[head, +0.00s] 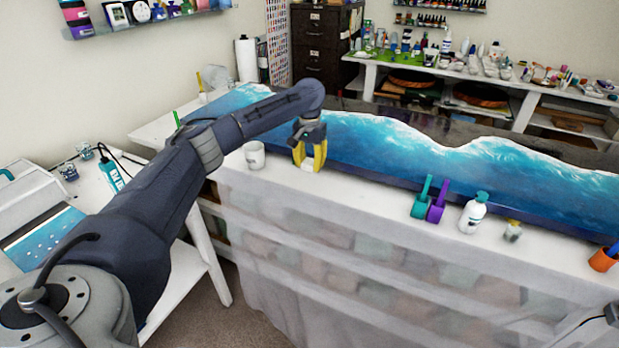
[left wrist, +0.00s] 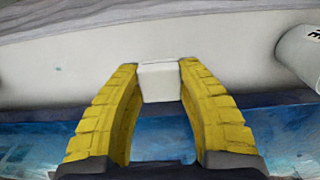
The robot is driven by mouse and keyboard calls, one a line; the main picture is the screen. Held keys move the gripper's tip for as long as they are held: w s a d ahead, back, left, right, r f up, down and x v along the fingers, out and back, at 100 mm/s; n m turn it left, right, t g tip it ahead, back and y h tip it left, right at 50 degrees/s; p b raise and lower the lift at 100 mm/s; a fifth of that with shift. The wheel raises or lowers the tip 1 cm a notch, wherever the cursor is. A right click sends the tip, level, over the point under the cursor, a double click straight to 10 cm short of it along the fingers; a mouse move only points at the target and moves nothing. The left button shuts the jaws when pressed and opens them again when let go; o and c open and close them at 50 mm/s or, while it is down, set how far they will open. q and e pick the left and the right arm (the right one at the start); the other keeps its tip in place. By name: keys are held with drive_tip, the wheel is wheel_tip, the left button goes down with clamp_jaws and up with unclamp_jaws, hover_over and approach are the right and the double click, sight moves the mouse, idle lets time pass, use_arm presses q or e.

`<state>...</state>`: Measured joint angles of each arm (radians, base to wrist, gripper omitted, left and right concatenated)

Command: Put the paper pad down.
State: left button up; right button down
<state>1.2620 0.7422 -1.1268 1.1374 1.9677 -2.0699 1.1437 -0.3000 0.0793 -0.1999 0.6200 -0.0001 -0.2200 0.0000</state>
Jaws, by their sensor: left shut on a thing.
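The paper pad (left wrist: 160,82) is a small white block between the yellow fingertips of my left gripper (left wrist: 160,70) in the left wrist view. The fingers touch it on both sides, so the gripper is shut on it. In the head view, my left gripper (head: 309,164) points down at the white front strip of the long table, right of a white mug. The pad (head: 308,166) shows pale between the fingertips there. I cannot tell whether its underside touches the table. My right gripper is not in view.
The white mug (head: 254,155) stands close left of the gripper. A blue wave resin panel (head: 400,150) lies behind it. Along the front strip to the right are a teal clamp (head: 421,198), a purple clamp (head: 437,203) and a white bottle (head: 473,214). The strip between gripper and clamps is clear.

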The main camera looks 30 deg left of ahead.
sight(309, 182)
use_arm(q)
drive_tip(key=shift+f, duration=2.85)
drive_tip(key=shift+f, duration=0.1)
drive_tip(key=o, duration=1.2)
drive_tip(key=shift+c, duration=0.2)
wheel_tip(309, 182, up, 12)
drive_tip(key=shift+r, duration=0.1)
